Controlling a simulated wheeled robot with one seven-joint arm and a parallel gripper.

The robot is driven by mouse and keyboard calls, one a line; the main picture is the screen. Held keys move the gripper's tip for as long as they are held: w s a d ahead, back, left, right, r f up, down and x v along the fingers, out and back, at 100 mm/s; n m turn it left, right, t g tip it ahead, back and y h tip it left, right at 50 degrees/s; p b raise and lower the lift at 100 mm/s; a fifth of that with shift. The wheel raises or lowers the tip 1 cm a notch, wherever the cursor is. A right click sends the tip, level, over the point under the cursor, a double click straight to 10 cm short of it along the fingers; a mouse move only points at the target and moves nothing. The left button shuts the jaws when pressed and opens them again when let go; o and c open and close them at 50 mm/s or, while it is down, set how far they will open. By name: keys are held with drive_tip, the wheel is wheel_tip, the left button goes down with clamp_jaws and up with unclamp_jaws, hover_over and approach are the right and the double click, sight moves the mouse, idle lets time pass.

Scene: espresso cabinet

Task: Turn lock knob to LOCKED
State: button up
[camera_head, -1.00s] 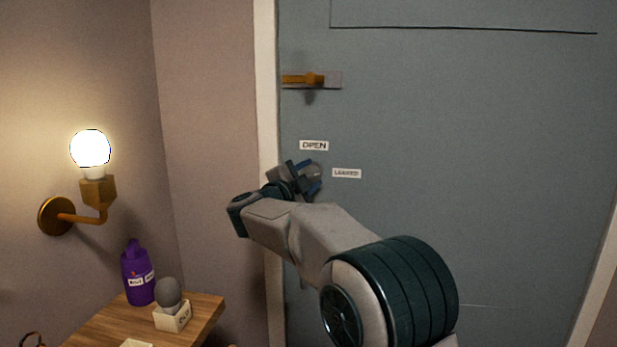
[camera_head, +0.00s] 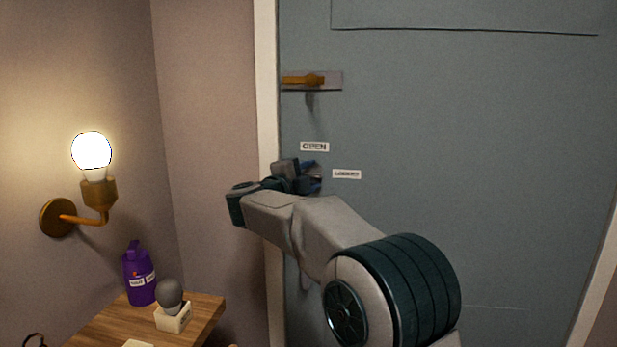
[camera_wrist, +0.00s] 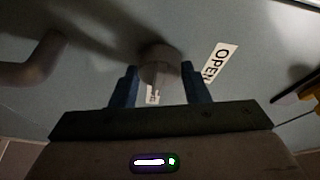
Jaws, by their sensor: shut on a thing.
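The lock knob (camera_head: 317,171) is a small grey round knob on the grey-blue door, mostly hidden behind my gripper (camera_head: 304,177) in the head view. In the wrist view the knob (camera_wrist: 158,66) shows between the two blue fingertips of my gripper (camera_wrist: 160,84), which is shut on it. The OPEN label (camera_head: 314,146) is above the knob, and it shows tilted in the wrist view (camera_wrist: 220,62). The LOCKED label (camera_head: 347,174) is to the right of the knob. Which label the knob points to is hard to tell.
A brass door handle (camera_head: 304,80) is above the labels. A lit wall lamp (camera_head: 92,151) is at left. A purple bottle (camera_head: 139,277) and a grey-topped item in a white holder (camera_head: 172,319) stand on a wooden table (camera_head: 205,309) at lower left. The door's right side is clear.

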drive_tip(key=o, duration=1)
drive_tip(key=v, duration=1.4)
drive_tip(key=shift+b, duration=0.4)
drive_tip(key=shift+d, duration=0.1)
